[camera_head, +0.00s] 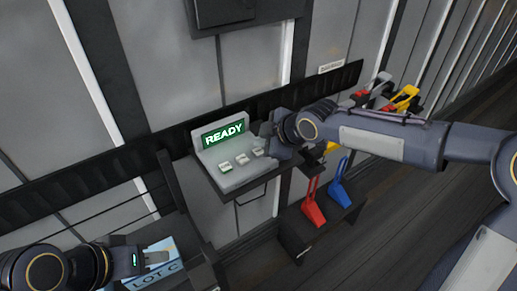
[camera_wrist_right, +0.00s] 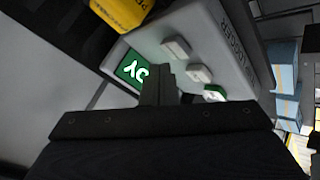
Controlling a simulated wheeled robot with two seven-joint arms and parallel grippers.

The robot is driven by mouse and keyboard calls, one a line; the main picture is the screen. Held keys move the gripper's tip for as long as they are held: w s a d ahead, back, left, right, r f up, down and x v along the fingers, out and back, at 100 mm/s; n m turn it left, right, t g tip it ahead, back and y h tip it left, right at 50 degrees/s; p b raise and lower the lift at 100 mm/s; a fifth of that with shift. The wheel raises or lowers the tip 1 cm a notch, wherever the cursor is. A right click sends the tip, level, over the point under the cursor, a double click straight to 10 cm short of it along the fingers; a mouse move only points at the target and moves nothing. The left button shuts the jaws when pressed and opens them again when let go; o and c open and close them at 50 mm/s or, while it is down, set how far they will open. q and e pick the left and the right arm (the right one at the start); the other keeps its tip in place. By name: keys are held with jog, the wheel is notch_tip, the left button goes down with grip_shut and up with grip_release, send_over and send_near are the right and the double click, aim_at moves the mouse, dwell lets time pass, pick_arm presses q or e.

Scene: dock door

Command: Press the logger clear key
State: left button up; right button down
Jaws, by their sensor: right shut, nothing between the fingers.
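The logger (camera_head: 212,155) is a light grey console on a small dark shelf. Its green display (camera_head: 224,133) reads READY. Three pale keys (camera_head: 241,159) sit in a row on its sloped top; the left one has a green edge. In the right wrist view the logger (camera_wrist_right: 225,45) carries its name on one side, and its green-edged key (camera_wrist_right: 214,93) lies right of the fingers. My right gripper (camera_wrist_right: 160,80) is shut and empty over the logger, hiding part of the display there. Contact with a key cannot be told. My left gripper (camera_head: 132,262) is at lower left, its opening unclear.
A blue-topped box marked LOT C (camera_head: 155,272) lies by my left gripper. Red (camera_head: 313,208) and blue (camera_head: 340,187) levers stand on a low dark stand right of the logger. More yellow and red handles (camera_head: 400,100) are behind my right arm. A dark rail runs along the wall.

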aim_at(262, 152)
notch_tip(262, 152, up, 5)
jog(key=p, duration=0.4)
dwell(0.3)
jog(key=shift+d, duration=0.1)
dwell(0.3)
